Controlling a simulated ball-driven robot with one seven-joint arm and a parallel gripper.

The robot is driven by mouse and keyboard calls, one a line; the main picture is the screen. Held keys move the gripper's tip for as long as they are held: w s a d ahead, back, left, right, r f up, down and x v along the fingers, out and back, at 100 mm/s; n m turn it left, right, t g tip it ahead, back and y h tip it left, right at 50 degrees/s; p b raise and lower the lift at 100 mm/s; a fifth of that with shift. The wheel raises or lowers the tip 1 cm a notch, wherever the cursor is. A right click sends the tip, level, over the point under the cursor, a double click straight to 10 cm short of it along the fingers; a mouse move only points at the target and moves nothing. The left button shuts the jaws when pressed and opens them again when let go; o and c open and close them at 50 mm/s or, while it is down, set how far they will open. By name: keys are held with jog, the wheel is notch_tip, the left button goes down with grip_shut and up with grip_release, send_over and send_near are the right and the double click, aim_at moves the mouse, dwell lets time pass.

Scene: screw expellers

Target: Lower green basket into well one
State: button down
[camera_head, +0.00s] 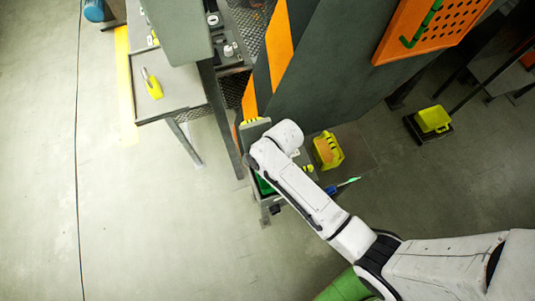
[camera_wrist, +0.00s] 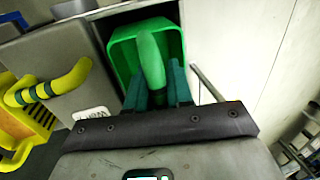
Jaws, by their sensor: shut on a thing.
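The green basket (camera_wrist: 122,52) is in the upper middle of the wrist view, with a thick green handle (camera_wrist: 150,58) rising toward me. My gripper (camera_wrist: 155,84) has its two teal fingers on either side of the handle and is shut on it. The basket is beside a grey panel bearing a white label (camera_wrist: 92,113), which reads upside down and seems to say "WELL"; its number is unclear. In the head view a sliver of the green basket (camera_head: 264,186) shows beside my white arm, which hides my gripper. I cannot tell how deep the basket sits.
A yellow basket (camera_wrist: 30,125) with a yellow handle stands left of the label in the wrist view; one also shows right of my arm (camera_head: 327,152). Another yellow container (camera_head: 434,119) sits on a black base. A striped machine wall (camera_head: 279,45) rises behind. Floor at left is clear.

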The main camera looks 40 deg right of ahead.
jog(key=shift+f+b, duration=1.4)
jog(key=shift+f, duration=1.25)
jog(key=shift+f+b, duration=0.4)
jog(key=shift+f, duration=0.75)
jog(key=c, duration=0.5)
grip_release()
jog(key=r+p, duration=0.6)
jog(key=shift+w+a, duration=0.15)
jog(key=shift+a, duration=0.05)
notch_tip(320, 180, up, 4)
jog(key=p, duration=0.4)
jog(key=shift+d+r+p, duration=0.1)
jog(key=shift+d+p, duration=0.05)
jog(key=shift+p, duration=0.2)
